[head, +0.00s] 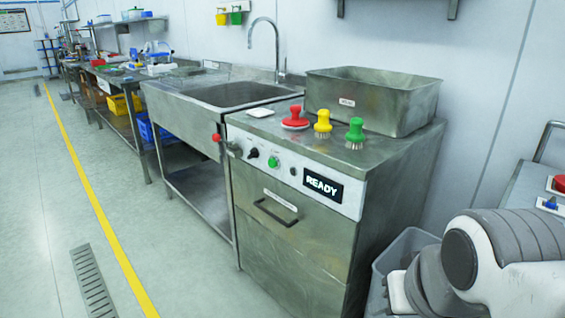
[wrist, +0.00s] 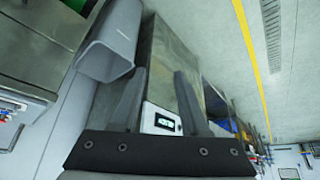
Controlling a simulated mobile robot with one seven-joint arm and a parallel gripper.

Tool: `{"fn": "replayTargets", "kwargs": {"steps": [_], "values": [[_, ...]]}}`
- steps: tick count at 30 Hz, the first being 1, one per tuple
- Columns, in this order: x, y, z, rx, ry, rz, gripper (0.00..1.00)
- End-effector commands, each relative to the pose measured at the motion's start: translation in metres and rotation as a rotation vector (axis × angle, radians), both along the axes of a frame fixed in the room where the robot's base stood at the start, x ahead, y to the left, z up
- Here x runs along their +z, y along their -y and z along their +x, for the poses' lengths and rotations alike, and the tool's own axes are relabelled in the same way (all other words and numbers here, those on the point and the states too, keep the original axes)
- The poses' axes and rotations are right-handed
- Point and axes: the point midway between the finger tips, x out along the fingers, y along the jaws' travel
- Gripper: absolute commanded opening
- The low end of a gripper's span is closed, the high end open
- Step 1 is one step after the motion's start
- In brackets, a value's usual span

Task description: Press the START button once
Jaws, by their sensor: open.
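A green round button (head: 273,162) sits on the light front panel (head: 318,192) of a steel cabinet in the head view. Its lettering is too small to read. A black display (head: 323,186) to its right reads READY; it also shows in the wrist view (wrist: 164,122). A black knob (head: 253,153) is left of the green button. My gripper (wrist: 158,95) is open and empty in the wrist view, its two dark fingers apart, with the cabinet beyond them. It is apart from the panel. The green button cannot be made out in the wrist view.
Red, yellow and green brushes (head: 323,122) and a metal bin (head: 375,99) stand on the cabinet top. A sink (head: 232,94) adjoins on the left. A grey tub (head: 405,245) is at right. The floor in front is clear.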

Motion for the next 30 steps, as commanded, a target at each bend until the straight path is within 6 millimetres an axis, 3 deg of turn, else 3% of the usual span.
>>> {"fn": "replayTargets", "kwargs": {"steps": [1,6,8,30], "values": [[-0.0001,0.0,0.0,0.0,0.0,0.0,0.38],[-0.0001,0.0,0.0,0.0,0.0,0.0,0.07],[-0.0001,0.0,0.0,0.0,0.0,0.0,0.0],[-0.0001,0.0,0.0,0.0,0.0,0.0,0.0]]}}
